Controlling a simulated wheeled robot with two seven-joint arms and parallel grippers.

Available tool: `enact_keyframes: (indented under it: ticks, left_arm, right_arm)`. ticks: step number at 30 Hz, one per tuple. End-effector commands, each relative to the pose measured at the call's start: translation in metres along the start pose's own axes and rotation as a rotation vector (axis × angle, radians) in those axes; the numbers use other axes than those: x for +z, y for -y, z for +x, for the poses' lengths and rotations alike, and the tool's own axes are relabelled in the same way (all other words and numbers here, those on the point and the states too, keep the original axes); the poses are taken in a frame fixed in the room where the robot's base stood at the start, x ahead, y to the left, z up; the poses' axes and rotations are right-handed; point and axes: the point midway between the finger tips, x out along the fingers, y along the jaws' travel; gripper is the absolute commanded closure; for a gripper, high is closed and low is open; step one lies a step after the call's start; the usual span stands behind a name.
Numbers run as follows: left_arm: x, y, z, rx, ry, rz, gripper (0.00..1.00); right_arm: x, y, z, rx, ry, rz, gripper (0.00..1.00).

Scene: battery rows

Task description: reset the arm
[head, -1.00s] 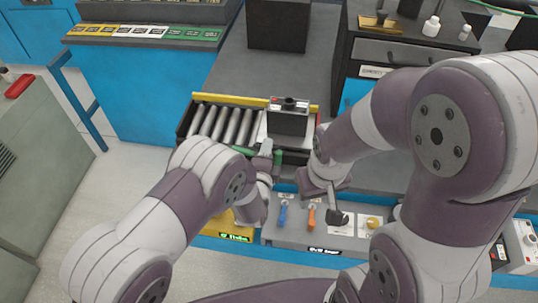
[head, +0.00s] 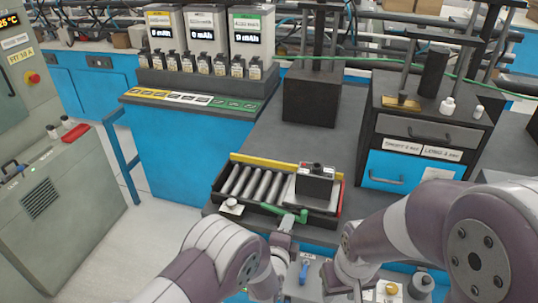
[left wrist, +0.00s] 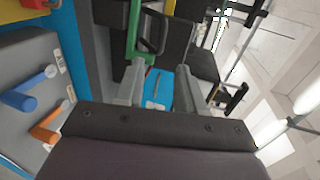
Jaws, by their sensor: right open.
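In the head view my left gripper (head: 285,226) is near the front of the roller tray, close to a green handle (head: 292,213). In the left wrist view its two fingers (left wrist: 158,86) stand apart with nothing gripped between them. The green handle (left wrist: 134,32) shows beyond one finger there; I cannot tell whether they touch. My right gripper (head: 347,288) is low in the head view, below its bent arm, over the front panel. Its fingertips are mostly cut off by the picture's lower edge.
A black battery-like box (head: 314,182) sits at the right of the roller tray (head: 233,157). A panel with a blue lever (head: 304,270) lies below. A black drawer cabinet (head: 425,135) stands right. Several small batteries (head: 202,66) line the back rack.

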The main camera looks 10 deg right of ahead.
Motion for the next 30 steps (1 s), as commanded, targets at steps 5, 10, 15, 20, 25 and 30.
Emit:
enact_keyframes:
  ticks: [5,10,15,20,25,30]
  left_arm:
    - [-0.003,-0.02,-0.002,0.095,-0.006,-0.178,0.62]
    - [0.02,-0.1,-0.096,0.748,0.274,-0.819,0.62]
    - [0.103,-0.065,-0.241,1.002,0.918,-1.32,0.62]
    - [0.153,-0.025,-0.329,0.933,1.192,-1.531,0.62]
    - [0.183,-0.001,-0.335,0.779,1.196,-1.646,0.62]
    - [0.184,-0.002,-0.335,0.779,1.199,-1.648,0.62]
  right_arm:
    - [0.0,0.0,0.0,0.0,0.0,0.0,0.57]
    - [0.0,0.0,-0.001,0.0,0.0,0.0,0.57]
    - [0.0,0.0,0.0,0.0,0.0,0.0,0.57]
    - [0.0,0.0,0.0,0.0,0.0,0.0,0.57]
    - [0.0,0.0,0.0,0.0,0.0,0.0,0.57]
    - [0.0,0.0,0.0,0.0,0.0,0.0,0.57]
